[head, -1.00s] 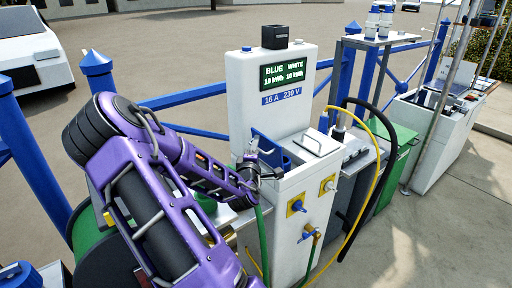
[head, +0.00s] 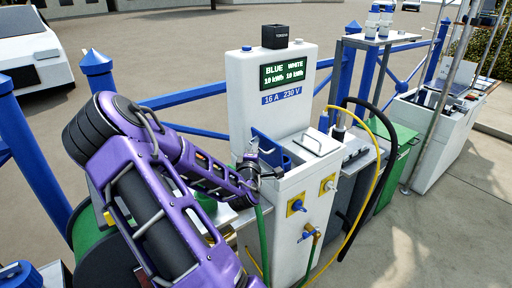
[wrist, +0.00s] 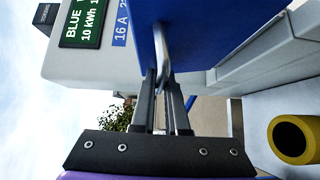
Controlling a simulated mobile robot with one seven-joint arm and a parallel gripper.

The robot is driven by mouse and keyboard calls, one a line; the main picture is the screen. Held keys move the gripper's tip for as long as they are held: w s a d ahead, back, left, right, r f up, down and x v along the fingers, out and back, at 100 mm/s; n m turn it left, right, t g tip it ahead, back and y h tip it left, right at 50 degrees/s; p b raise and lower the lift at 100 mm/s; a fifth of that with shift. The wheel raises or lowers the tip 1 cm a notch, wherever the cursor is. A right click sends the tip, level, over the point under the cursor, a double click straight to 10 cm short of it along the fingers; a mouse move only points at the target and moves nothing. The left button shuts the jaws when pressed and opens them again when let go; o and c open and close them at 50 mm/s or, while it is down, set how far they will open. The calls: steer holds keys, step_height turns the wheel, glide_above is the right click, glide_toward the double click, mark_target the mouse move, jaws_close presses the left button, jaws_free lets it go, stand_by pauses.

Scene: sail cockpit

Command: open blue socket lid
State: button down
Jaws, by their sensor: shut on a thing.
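The blue socket lid (head: 268,147) is raised and stands steeply tilted on top of the white power pedestal (head: 272,86). In the wrist view the blue lid (wrist: 215,30) fills the top, with its grey metal handle (wrist: 163,48) in front of my fingers. My gripper (head: 262,163) is at the lid's left side, and its fingers (wrist: 163,78) are shut on the handle. The socket under the lid is hidden in the head view. A black and yellow ring (wrist: 293,139) shows at the right of the wrist view.
A white lid with a handle (head: 318,141) lies shut on the pedestal's right side. A yellow hose (head: 381,170) and a black cable loop to its right. A blue rail (head: 195,96) runs behind. A green box (head: 402,150) stands further right.

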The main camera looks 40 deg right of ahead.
mark_target(264, 138)
steer(key=shift+r, duration=0.1)
stand_by(0.7)
steer(key=d+p, duration=0.1)
steer(key=d+r+m+y+p, duration=0.1)
steer(key=d+m+g+p, duration=0.1)
steer(key=shift+s+r+y+p, duration=0.2)
steer(key=shift+r+y+p, duration=0.1)
steer(key=shift+y, duration=0.1)
steer(key=shift+d+r+m+g+y+p, duration=0.1)
steer(key=shift+d+m+g+y+p, duration=0.35)
steer(key=shift+d, duration=0.3)
steer(key=shift+s+d+f+m+y+b, duration=0.15)
steer(key=shift+d+m+y+b, duration=0.2)
steer(key=shift+d, duration=0.4)
steer(key=shift+s+d+f+m+y+b, duration=0.15)
steer(key=shift+d+y, duration=0.25)
steer(key=shift+d, duration=0.3)
steer(key=shift+w, duration=0.1)
